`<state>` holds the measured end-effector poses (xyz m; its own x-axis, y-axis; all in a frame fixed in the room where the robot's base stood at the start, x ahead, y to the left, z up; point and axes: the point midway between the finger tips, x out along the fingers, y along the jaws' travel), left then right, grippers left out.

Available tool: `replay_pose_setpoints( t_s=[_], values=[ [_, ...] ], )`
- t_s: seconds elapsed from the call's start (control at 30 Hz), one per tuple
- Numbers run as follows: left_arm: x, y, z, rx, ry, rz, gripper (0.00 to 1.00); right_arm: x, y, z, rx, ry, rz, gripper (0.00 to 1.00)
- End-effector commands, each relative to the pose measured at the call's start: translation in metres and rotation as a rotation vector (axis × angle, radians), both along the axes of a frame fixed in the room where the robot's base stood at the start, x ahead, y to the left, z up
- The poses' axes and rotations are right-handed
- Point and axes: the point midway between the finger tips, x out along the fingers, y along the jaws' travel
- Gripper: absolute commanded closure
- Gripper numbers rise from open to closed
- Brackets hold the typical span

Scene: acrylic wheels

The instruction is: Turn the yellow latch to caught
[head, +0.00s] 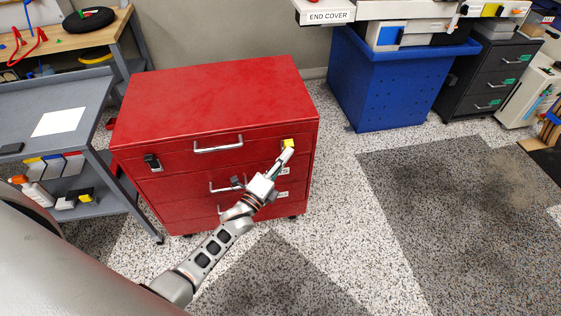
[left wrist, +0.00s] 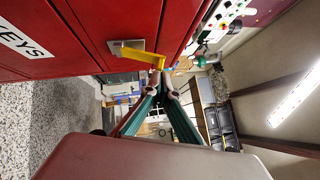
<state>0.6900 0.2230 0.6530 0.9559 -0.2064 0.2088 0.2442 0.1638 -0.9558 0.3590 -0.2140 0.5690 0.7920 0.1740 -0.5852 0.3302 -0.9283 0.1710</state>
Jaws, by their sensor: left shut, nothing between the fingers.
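The yellow latch (head: 288,143) is at the upper right of the red cabinet's (head: 215,95) front, on the top drawer. In the left wrist view the yellow latch (left wrist: 142,54) is a bent bar on a metal plate against the red front. My left gripper (head: 285,155) is just below the latch in the head view. In the left wrist view its fingertips (left wrist: 160,82) are together and empty, close to the latch's bent end. I cannot tell whether they touch it. My right gripper is not in view.
A black latch (head: 152,162) is at the cabinet's upper left front, beside a silver drawer handle (head: 218,146). A grey cart (head: 85,95) stands to the left. A blue bin (head: 395,85) stands at the back right. The speckled floor right of the cabinet is clear.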

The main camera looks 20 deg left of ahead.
Motion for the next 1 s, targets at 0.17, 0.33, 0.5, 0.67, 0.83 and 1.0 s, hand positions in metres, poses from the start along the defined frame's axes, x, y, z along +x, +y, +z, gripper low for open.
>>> replay_pose_setpoints(
  t_s=[0.17,0.33,0.5,0.67,0.83,1.0],
  values=[
    [0.009,0.004,0.020,-0.073,0.102,0.000,1.00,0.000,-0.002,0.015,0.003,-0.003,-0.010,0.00],
    [0.012,0.008,0.018,-0.110,0.164,0.000,1.00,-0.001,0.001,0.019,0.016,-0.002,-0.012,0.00],
    [0.015,0.010,0.018,-0.110,0.165,-0.001,1.00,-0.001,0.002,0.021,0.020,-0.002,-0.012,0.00],
    [0.016,0.011,0.018,-0.110,0.164,-0.001,1.00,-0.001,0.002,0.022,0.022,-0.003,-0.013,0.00],
    [0.017,0.011,0.018,-0.109,0.164,-0.001,1.00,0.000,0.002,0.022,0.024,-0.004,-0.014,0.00],
    [0.017,0.011,0.019,-0.109,0.164,-0.001,1.00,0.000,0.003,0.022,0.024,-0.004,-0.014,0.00]
  ],
)
